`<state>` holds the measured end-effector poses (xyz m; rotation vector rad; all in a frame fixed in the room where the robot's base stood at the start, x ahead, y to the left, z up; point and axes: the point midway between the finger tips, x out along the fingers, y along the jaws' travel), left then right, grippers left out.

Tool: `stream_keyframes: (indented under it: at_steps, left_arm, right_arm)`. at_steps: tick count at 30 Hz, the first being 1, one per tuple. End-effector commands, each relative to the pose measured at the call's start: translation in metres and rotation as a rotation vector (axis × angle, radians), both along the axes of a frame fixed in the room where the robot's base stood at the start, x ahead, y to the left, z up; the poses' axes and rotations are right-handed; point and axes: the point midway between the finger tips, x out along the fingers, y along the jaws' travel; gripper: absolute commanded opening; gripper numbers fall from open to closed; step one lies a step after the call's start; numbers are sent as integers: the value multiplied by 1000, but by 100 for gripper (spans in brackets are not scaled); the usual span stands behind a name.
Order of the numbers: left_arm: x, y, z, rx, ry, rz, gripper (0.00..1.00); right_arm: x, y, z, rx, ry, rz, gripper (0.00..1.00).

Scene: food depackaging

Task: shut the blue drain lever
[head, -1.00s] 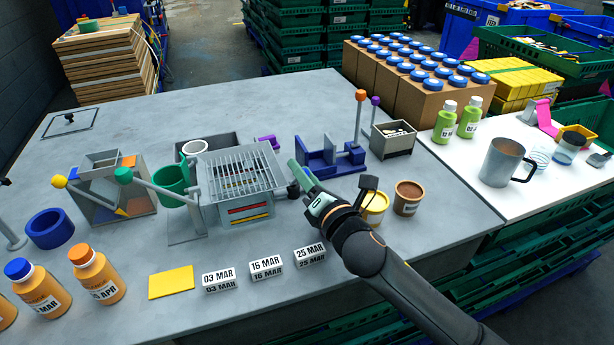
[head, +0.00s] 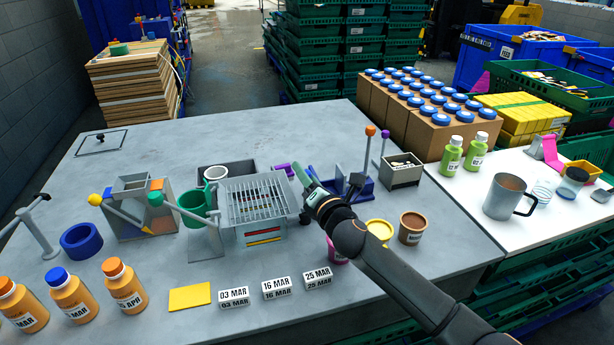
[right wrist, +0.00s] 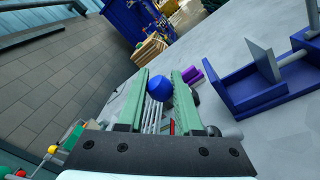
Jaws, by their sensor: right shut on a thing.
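The blue ball knob of the drain lever (right wrist: 159,88) sits between the two green fingers of my right gripper (right wrist: 168,92) in the right wrist view. The fingers are shut on it. In the head view my right gripper (head: 299,174) is at the back right corner of the grey box with the wire grate (head: 255,203), and it hides the knob. A dark round fitting (head: 305,217) shows on the box's right side, just below the gripper. How far the lever is turned cannot be told. My left gripper is not in view.
A dark blue stand with an orange-tipped lever (head: 369,150) is right of my gripper. A yellow-lidded cup (head: 379,229) and brown cup (head: 412,227) stand beside my forearm. A green cup (head: 194,210) is left of the box.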

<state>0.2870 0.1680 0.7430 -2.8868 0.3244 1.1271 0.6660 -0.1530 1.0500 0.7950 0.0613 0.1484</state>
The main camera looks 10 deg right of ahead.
Motion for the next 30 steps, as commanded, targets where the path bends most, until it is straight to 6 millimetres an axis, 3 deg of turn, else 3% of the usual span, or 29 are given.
stream_keyframes:
  at_steps: [18,19,26,30]
  left_arm:
    - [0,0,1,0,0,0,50]
    - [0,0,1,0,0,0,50]
    - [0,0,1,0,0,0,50]
    - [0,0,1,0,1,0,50]
  right_arm:
    - [2,3,2,3,-4,7,0]
    - [2,3,2,3,-4,7,37]
    - [2,2,0,1,-1,3,63]
    - [2,1,0,1,0,1,64]
